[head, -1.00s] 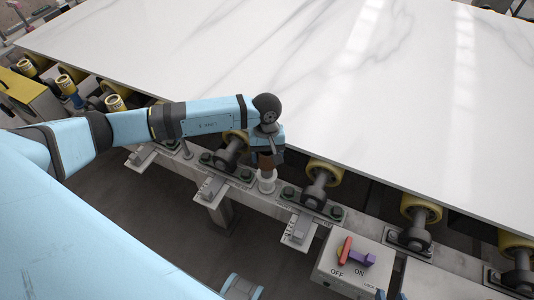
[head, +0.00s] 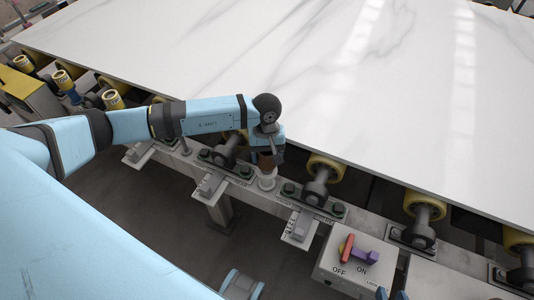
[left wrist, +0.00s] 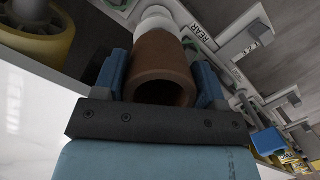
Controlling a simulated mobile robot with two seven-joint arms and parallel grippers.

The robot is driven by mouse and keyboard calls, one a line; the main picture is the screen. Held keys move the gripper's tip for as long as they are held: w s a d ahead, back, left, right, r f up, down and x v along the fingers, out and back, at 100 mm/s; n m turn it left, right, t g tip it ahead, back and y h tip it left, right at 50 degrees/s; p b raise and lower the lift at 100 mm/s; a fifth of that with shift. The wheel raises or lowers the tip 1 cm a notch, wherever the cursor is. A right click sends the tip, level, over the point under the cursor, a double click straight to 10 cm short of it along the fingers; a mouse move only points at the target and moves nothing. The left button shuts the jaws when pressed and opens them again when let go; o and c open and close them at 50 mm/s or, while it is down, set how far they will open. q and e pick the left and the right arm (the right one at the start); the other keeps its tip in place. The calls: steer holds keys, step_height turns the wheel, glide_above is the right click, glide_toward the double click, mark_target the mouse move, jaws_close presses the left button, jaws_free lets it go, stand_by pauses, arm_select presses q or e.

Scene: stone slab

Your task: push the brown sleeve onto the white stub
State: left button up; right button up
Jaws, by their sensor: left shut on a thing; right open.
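The brown sleeve (head: 266,162) is held upright by my left gripper (head: 268,154) above the rail, in line with the white stub (head: 267,182). In the left wrist view the sleeve (left wrist: 163,52) sits between the two blue fingers of the left gripper (left wrist: 161,78), its open near end towards the camera. Its far end meets the white stub (left wrist: 156,13); how far it overlaps is hidden. My right gripper (head: 392,295) shows only as two separated blue fingertips at the bottom edge of the head view, open and empty.
A large white stone slab (head: 300,75) lies on yellow rollers (head: 327,167) behind the rail (head: 375,228). Bolted roller brackets and small tabs flank the stub. A switch box (head: 340,268) with a red and purple lever stands at the lower right.

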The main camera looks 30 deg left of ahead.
arm_select(q)
steer(key=shift+f+b, duration=0.4)
steer(key=shift+f, duration=0.1)
steer(key=shift+f+b, duration=1.2)
steer(key=shift+f, duration=0.15)
steer(key=o, duration=1)
steer(key=shift+r, duration=0.1)
steer(key=r, duration=0.4)
steer(key=w+r, duration=0.1)
steer(key=r, duration=0.4)
steer(key=a+r, duration=0.1)
steer(key=r, duration=0.3)
steer(key=shift+w+a+r, duration=0.1)
steer(key=shift+w+r, duration=0.2)
steer(key=shift+w, duration=0.05)
